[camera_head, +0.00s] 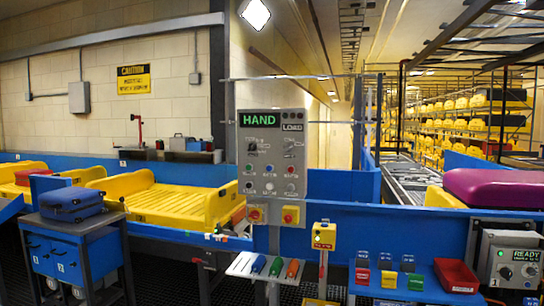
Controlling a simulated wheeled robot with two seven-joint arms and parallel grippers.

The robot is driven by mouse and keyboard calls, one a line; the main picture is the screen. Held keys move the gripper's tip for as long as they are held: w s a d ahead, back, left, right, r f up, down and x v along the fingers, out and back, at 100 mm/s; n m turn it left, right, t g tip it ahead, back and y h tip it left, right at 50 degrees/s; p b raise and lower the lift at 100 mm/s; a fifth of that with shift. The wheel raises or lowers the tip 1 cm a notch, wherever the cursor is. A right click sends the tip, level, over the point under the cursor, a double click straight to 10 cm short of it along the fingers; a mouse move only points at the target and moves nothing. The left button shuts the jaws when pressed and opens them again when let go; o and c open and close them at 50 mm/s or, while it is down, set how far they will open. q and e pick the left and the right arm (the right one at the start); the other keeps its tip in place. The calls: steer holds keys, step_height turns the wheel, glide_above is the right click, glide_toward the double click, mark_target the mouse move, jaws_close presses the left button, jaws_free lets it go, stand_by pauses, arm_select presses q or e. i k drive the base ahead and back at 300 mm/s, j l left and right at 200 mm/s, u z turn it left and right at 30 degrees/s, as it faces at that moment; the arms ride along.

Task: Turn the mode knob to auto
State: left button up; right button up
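The grey control panel (273,184) stands upright on a post in the middle of the view. Its green display (259,120) reads HAND, and a smaller display (292,127) reads LOAD. A dark knob (252,148) sits on the panel's upper left, below small lettering that is too small to read. Which way its pointer faces cannot be told. Coloured and pale buttons sit below it. Neither of my grippers shows in the head view.
A yellow button box (324,236) stands to the right. A box reading READY (510,258) is far right. A blue cart (68,254) carries a suitcase.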

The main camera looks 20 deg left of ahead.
mark_target(289, 148)
steer(key=i+l, duration=0.1)
steer(key=i, duration=0.35)
steer(key=i+l+u, duration=0.1)
steer(key=i, duration=0.4)
steer(key=i+l, duration=0.1)
steer(key=i, duration=0.35)
